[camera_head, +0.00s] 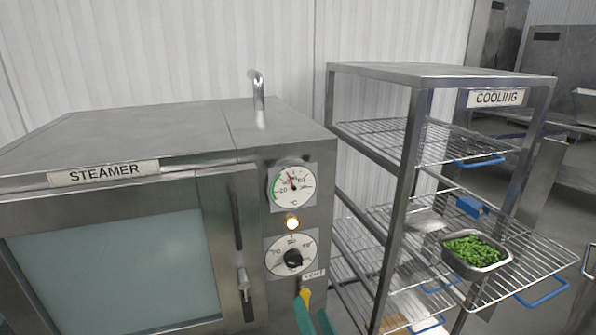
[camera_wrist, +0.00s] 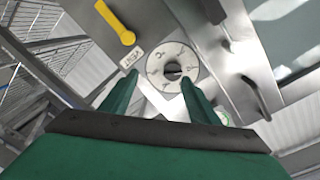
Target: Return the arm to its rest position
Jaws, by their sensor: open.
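My gripper (camera_wrist: 158,82) is open and empty, its two green fingers pointing at the steamer's front panel in the wrist view. The fingers straddle the view of the lower white dial (camera_wrist: 173,70); whether they touch the panel I cannot tell. In the head view my gripper (camera_head: 314,318) shows only partly at the bottom edge, just below the yellow VENT lever (camera_head: 305,296). The yellow lever (camera_wrist: 115,22) also shows in the wrist view, up and left of the fingers. Most of my arm is out of view.
The steamer (camera_head: 150,130) has a shut door, a thermometer (camera_head: 291,186) and a lit lamp (camera_head: 292,223). To its right stands the COOLING rack (camera_head: 420,72) with wire shelves. A metal pan (camera_head: 476,268) of green food sits on a pulled-out shelf.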

